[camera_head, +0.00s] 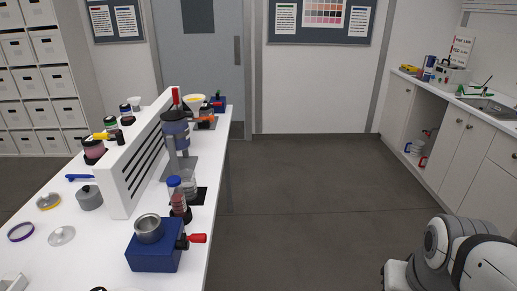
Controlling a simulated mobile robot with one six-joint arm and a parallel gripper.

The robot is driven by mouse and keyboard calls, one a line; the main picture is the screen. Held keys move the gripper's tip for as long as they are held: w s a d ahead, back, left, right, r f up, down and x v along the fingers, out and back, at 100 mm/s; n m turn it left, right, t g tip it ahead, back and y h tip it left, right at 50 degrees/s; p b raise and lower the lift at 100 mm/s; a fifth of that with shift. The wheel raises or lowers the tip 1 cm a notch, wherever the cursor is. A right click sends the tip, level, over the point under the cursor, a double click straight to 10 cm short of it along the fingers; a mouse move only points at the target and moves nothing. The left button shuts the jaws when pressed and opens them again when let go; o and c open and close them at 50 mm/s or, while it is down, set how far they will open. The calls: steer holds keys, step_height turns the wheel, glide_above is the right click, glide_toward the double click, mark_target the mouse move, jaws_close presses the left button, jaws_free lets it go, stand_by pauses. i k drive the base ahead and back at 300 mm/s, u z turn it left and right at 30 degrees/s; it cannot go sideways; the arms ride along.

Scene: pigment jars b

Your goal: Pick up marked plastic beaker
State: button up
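A clear, see-through vessel (190,178) stands on the white table (215,165), just behind a blue-capped bottle with reddish contents (177,197). It looks like a beaker, but it is too small here for me to read any marks on it. The bottle hides part of its left side. My gripper is not in view. Only grey and white links of my own arm show at the bottom right, well away from the table.
A blue box with a metal cup (149,229) and red knob stands nearer on the table. A dark-topped grinder (175,130) stands behind the clear vessel. A slotted white divider (148,160) runs to its left. The floor (300,190) right of the table is clear.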

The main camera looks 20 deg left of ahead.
mark_target(187, 176)
steer(key=u, duration=0.35)
steer(key=i, duration=1.5)
steer(key=u, duration=0.9)
steer(key=k, duration=0.7)
steer(key=u, duration=0.25)
steer(key=i, duration=0.8)
steer(key=z, duration=0.1)
